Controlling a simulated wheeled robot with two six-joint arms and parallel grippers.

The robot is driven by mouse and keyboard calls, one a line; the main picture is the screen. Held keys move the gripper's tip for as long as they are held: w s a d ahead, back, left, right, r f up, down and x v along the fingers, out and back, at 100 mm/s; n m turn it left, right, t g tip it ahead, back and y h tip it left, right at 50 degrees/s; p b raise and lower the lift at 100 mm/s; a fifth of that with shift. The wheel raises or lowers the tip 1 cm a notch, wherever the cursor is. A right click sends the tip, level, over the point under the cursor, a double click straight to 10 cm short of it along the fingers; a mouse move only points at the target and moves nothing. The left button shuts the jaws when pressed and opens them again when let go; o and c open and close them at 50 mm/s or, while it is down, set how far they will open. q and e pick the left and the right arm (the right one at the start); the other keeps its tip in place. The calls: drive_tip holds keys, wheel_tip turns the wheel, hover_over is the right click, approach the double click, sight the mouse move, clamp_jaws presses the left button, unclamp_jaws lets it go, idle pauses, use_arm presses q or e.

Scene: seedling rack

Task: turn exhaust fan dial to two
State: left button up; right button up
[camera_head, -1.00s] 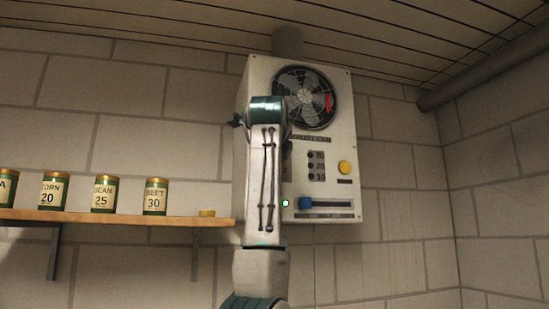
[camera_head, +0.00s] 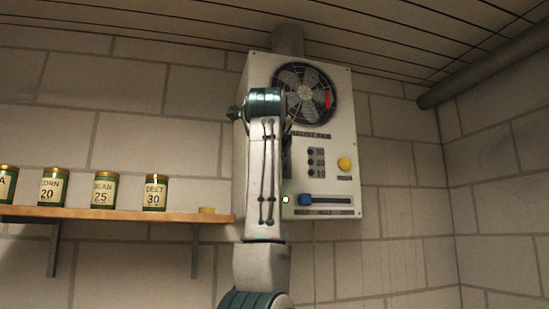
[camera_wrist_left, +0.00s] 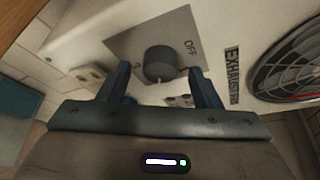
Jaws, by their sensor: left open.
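The exhaust fan box (camera_head: 345,130) hangs on the wall in the head view, with my left arm in front of its left part. The dial (camera_wrist_left: 159,64) is a dark round knob on a grey plate (camera_wrist_left: 128,46) in the left wrist view, with a light mark on its edge and the word OFF beside it. My left gripper (camera_wrist_left: 158,76) is open, with one finger on each side of the dial. I cannot tell whether the fingers touch it. In the head view my arm hides the dial and the fingers. My right gripper is not in view.
The box also carries a fan (camera_head: 305,94), a yellow button (camera_head: 344,164) and a blue slider (camera_head: 305,200). A shelf (camera_head: 120,215) with several labelled cans stands to the left. A pipe (camera_head: 480,75) runs along the upper right wall.

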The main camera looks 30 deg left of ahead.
use_arm(q)
drive_tip(key=b+v, duration=0.3)
drive_tip(key=v, duration=0.6)
drive_tip(key=shift+s+d+b, duration=0.2)
drive_tip(key=shift+s+b, duration=0.05)
drive_tip(key=shift+b, duration=0.05)
